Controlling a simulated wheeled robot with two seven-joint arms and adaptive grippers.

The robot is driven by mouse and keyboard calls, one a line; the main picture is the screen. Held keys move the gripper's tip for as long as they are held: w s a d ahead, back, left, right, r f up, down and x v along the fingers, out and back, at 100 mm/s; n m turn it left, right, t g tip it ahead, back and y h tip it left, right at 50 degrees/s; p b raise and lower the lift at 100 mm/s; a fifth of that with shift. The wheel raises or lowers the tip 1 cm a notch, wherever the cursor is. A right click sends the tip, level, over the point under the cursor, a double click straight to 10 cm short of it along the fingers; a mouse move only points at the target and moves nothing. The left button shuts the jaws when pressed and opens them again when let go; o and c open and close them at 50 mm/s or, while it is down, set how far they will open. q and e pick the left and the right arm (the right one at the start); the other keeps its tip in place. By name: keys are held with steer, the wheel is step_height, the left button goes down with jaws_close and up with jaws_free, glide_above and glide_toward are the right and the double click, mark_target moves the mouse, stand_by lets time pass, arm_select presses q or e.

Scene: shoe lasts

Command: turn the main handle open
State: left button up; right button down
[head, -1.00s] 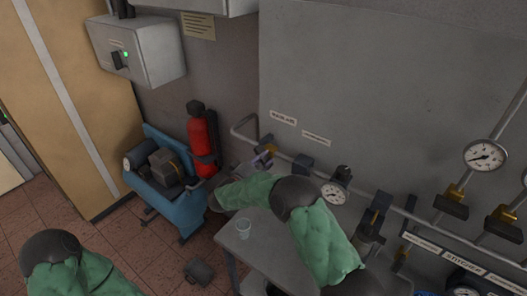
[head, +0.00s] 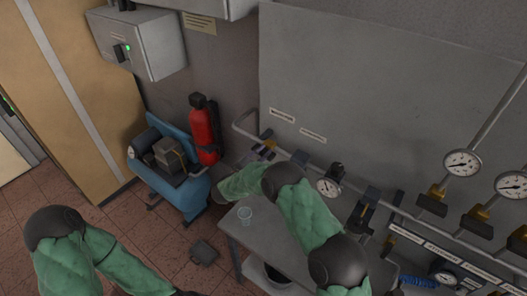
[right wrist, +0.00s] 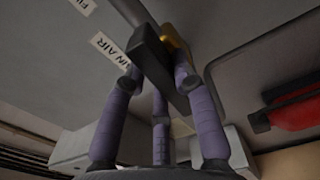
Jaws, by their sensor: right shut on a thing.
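The main handle is a dark block-like lever on a yellow valve body, under a white label ending in "AIR" (right wrist: 110,48). In the right wrist view the handle (right wrist: 150,52) sits between the purple fingers of my right gripper (right wrist: 158,78), which is shut on it. In the head view the handle (head: 267,136) is at the left end of the wall pipe. My right gripper (head: 257,152) is small there and partly hidden by my green-sleeved arm. My left arm comes in at lower left; its gripper is outside the picture.
A red fire extinguisher (head: 204,130) hangs left of the pipe, above a blue cart (head: 172,182) with machinery. More valves and gauges (head: 462,162) line the wall at right.

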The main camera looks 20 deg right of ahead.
steer(key=shift+n, duration=0.5)
steer(key=c, duration=1)
jaws_free()
steer(key=v, duration=1.2)
